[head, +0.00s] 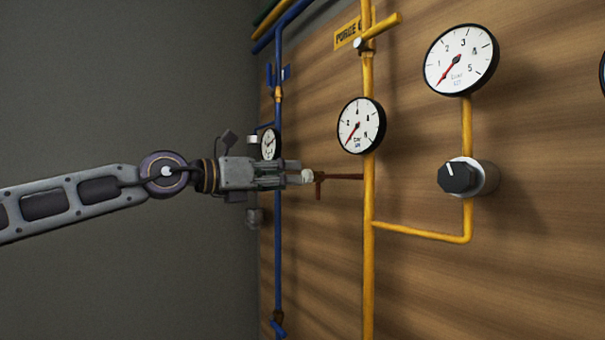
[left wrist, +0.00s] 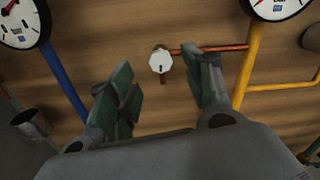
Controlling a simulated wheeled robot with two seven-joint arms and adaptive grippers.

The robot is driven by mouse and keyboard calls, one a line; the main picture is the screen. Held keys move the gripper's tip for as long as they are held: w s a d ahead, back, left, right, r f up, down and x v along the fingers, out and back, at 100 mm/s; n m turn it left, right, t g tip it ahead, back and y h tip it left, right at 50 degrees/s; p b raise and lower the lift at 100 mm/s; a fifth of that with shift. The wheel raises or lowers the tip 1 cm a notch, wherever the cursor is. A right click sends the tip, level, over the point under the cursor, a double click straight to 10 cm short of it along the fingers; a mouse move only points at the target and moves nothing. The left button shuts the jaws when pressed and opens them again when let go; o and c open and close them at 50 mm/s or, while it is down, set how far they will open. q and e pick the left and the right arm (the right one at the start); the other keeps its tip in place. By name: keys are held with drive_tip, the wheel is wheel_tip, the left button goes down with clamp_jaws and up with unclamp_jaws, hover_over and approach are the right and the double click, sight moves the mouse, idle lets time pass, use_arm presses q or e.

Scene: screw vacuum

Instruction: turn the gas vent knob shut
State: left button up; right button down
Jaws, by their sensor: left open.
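A small white faceted knob (head: 307,177) sits at the left end of a short dark red pipe (head: 342,177) on the wooden panel. It also shows in the left wrist view (left wrist: 160,62), near the top centre. My left gripper (head: 296,176) reaches in from the left, with its fingertips at the white knob in the head view. In the left wrist view its green-padded fingers (left wrist: 163,78) are spread, with the knob between and beyond them; contact cannot be told. No label on the knob is readable. My right gripper is not in view.
A yellow pipe (head: 368,200) with a gauge (head: 361,125) stands right of the knob, and a blue pipe (head: 278,215) stands left. A black knob (head: 458,178) is farther right, below a larger gauge (head: 461,60). A yellow lever (head: 378,32) is above.

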sight(304, 177)
use_arm(q)
drive_tip(key=shift+p+x, duration=0.85)
drive_tip(key=shift+x, duration=1.85)
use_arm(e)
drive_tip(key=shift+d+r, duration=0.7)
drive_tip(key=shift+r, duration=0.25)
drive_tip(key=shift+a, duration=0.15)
use_arm(q)
drive_tip(key=c, duration=1)
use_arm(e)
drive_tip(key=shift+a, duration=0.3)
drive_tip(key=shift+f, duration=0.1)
